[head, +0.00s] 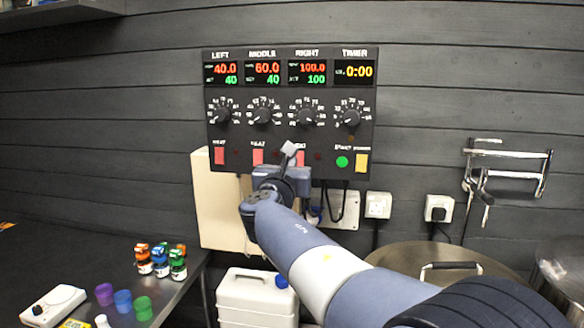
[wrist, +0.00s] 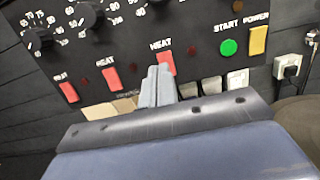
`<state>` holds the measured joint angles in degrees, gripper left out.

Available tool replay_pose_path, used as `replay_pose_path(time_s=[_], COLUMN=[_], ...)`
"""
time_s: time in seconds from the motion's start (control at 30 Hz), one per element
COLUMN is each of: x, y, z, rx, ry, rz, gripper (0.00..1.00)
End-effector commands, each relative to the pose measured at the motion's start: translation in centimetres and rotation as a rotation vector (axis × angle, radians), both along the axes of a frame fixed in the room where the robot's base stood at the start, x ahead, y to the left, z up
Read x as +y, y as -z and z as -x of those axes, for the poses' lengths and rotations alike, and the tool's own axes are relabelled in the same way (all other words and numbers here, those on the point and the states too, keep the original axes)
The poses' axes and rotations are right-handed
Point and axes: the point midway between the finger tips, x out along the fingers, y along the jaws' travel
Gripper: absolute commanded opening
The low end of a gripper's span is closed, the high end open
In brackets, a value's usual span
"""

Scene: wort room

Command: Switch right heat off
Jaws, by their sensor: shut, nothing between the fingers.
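The black control panel (head: 236,136) hangs on the wall, with columns labelled LEFT, MIDDLE, RIGHT and TIMER. The right display (head: 307,73) reads 100.0 over 100. Below it is the red right heat switch (head: 301,157), partly hidden by my gripper (head: 291,148). In the wrist view the right heat switch (wrist: 166,62) shows just beyond my shut, empty fingertips (wrist: 158,70), which cover its lower left part. I cannot tell if they touch it. A small dark red lamp (wrist: 192,55) sits right of the switch.
The middle heat switch (wrist: 112,78) and left heat switch (wrist: 68,92) are to the left. The green start button (wrist: 228,47) and yellow power switch (wrist: 258,40) are to the right. A lidded pot (head: 450,265) stands below right, and small bottles (head: 160,262) stand on the left counter.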

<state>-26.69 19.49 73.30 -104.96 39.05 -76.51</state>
Motion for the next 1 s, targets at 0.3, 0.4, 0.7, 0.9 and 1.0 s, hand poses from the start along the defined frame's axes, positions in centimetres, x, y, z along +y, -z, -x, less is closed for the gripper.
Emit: replay_pose_path(time_s=[0.3, 0.4, 0.7, 0.9, 1.0], x=[1.1, 1.1, 1.2, 1.1, 0.9], y=[-0.7, -0.8, -0.9, -0.8, -0.8], z=[5.1, 5.7, 5.9, 5.5, 4.6], rx=[-0.003, -0.002, -0.002, -0.001, -0.001], ry=[-0.003, -0.001, 0.000, 0.001, 0.001], rz=[-0.002, 0.000, 0.000, 0.000, -0.001], gripper=[0.00, 0.00, 0.00, 0.00, 0.00])
